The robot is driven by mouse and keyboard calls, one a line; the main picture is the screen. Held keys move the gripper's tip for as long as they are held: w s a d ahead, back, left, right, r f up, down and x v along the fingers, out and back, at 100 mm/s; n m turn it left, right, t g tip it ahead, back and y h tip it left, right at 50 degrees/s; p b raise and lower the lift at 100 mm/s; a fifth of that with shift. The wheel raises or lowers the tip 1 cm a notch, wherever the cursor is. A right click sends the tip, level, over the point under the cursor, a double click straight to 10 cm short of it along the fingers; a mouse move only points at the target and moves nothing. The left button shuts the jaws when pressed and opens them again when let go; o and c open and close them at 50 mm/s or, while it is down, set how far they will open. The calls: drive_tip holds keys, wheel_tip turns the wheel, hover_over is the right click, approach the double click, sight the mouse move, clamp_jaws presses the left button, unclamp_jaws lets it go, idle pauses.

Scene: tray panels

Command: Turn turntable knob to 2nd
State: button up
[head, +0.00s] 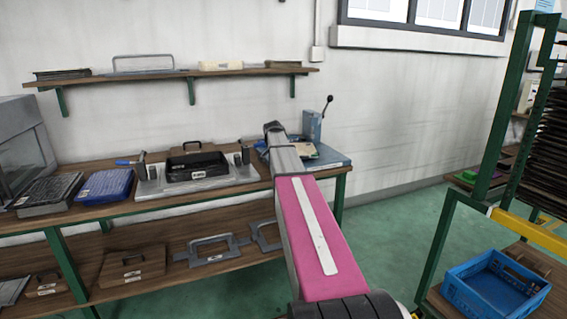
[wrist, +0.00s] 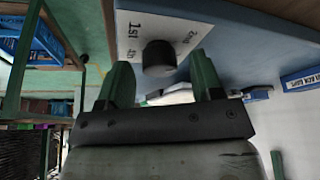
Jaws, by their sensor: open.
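The turntable knob (wrist: 159,56) is a short black cylinder on a white label plate (wrist: 135,48) in the wrist view. A pointer mark on the knob cannot be made out. My gripper (wrist: 161,62) has two green fingers, open, one on each side of the knob in the picture, with a gap to it on both sides. Whether the fingertips reach the knob's depth is unclear. In the head view the blue turntable (head: 331,160) sits at the bench's right end; my arm hides the knob and gripper.
The wooden bench (head: 110,207) holds a black tray in a grey fixture (head: 150,188) and a blue panel tray (head: 105,185). A lever with a black ball (head: 329,100) rises behind the turntable. A green rack (head: 450,215) and blue crate (head: 490,285) stand right; green floor lies between.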

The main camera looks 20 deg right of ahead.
drive_tip(key=v, duration=1)
drive_tip(key=shift+s+r, duration=0.1)
drive_tip(key=shift+r, duration=0.05)
